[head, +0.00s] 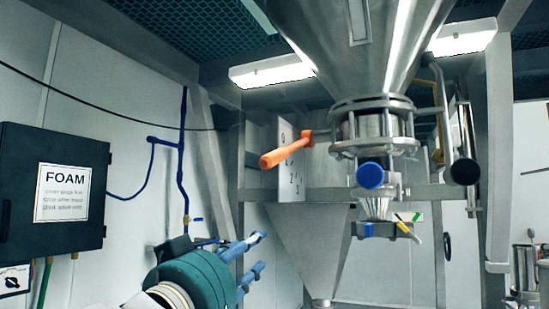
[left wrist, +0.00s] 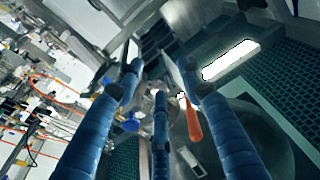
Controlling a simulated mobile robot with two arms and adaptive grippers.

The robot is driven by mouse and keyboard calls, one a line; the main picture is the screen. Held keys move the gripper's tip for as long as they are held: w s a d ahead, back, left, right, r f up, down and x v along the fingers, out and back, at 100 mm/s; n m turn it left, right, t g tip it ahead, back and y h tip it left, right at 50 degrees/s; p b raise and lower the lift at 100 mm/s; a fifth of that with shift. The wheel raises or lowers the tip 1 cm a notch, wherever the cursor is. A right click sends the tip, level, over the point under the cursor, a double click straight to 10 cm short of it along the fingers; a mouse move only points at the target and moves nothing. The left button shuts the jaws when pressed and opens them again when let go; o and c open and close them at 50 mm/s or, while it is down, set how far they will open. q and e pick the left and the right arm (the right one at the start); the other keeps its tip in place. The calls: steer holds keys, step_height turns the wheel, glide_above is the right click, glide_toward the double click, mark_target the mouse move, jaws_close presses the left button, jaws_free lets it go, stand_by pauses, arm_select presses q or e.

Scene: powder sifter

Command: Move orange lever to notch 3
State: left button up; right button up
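The orange lever (head: 285,150) sticks out to the left from the valve collar under the big steel hopper, its handle end tilted slightly down. It passes in front of a pale plate (head: 292,180) with small numbers; the lever covers part of it, and I cannot tell which notch it sits at. My left gripper (head: 256,254) has blue fingers spread apart and is empty, below and left of the lever. In the left wrist view the open fingers (left wrist: 158,82) point towards the valve, with the lever (left wrist: 193,120) showing between two of them. My right gripper is not in view.
A steel hopper (head: 360,40) hangs above the valve collar (head: 372,125). A blue round knob (head: 370,175) and a black knob (head: 465,172) are to the right of the lever. A black FOAM box (head: 50,150) is on the left wall. The space left of the lever looks clear.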

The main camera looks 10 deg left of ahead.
arm_select(q)
steer(key=m+t+h, duration=0.1)
steer(key=t, duration=0.1)
glide_toward(274, 157)
steer(key=shift+w+a, duration=0.25)
steer(key=shift+w, duration=0.9)
steer(key=shift+w+d+r+p, duration=0.1)
steer(key=shift+w+r+p, duration=0.15)
steer(key=shift+r+p, duration=0.1)
steer(key=p+x, duration=0.5)
steer(key=x, duration=0.3)
steer(key=shift+w+d+r, duration=0.1)
steer(key=shift+w+d, duration=0.05)
steer(key=shift+w, duration=0.2)
steer(key=shift+w+d+p, duration=0.2)
steer(key=shift+w+p, duration=0.1)
steer(key=shift+w, duration=0.4)
steer(key=shift+s+r, duration=0.1)
jaws_close()
